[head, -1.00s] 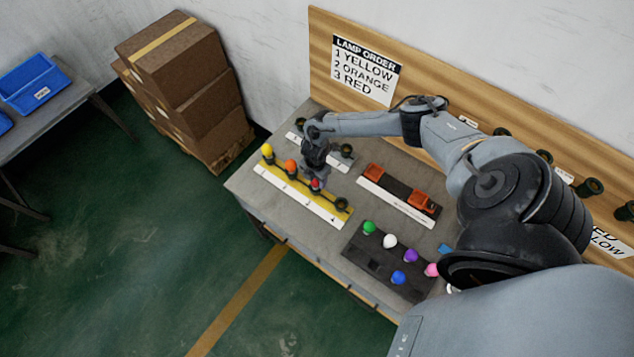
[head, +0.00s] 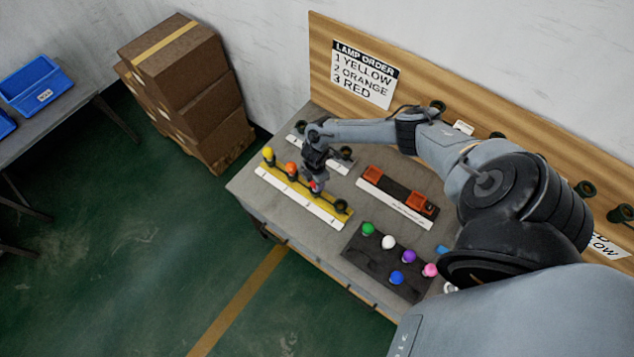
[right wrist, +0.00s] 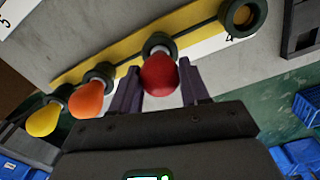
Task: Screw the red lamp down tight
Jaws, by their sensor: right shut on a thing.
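The red lamp (head: 314,188) stands at the third place of the yellow strip (head: 328,209), mostly hidden by my right gripper (head: 315,180) in the head view. In the right wrist view the red lamp (right wrist: 160,76) has its neck in a dark round socket (right wrist: 160,45). The two dark fingers of my right gripper (right wrist: 157,82) are shut on the lamp, one on each side. I cannot tell how deep its thread sits. My left gripper is not in view.
A yellow lamp (head: 268,154) and an orange lamp (head: 291,169) stand in the strip beside the red one. An empty socket (head: 341,206) is at its right end. A dark tray (head: 371,258) holds several other lamps. Red-orange parts (head: 418,204) lie on a rack behind.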

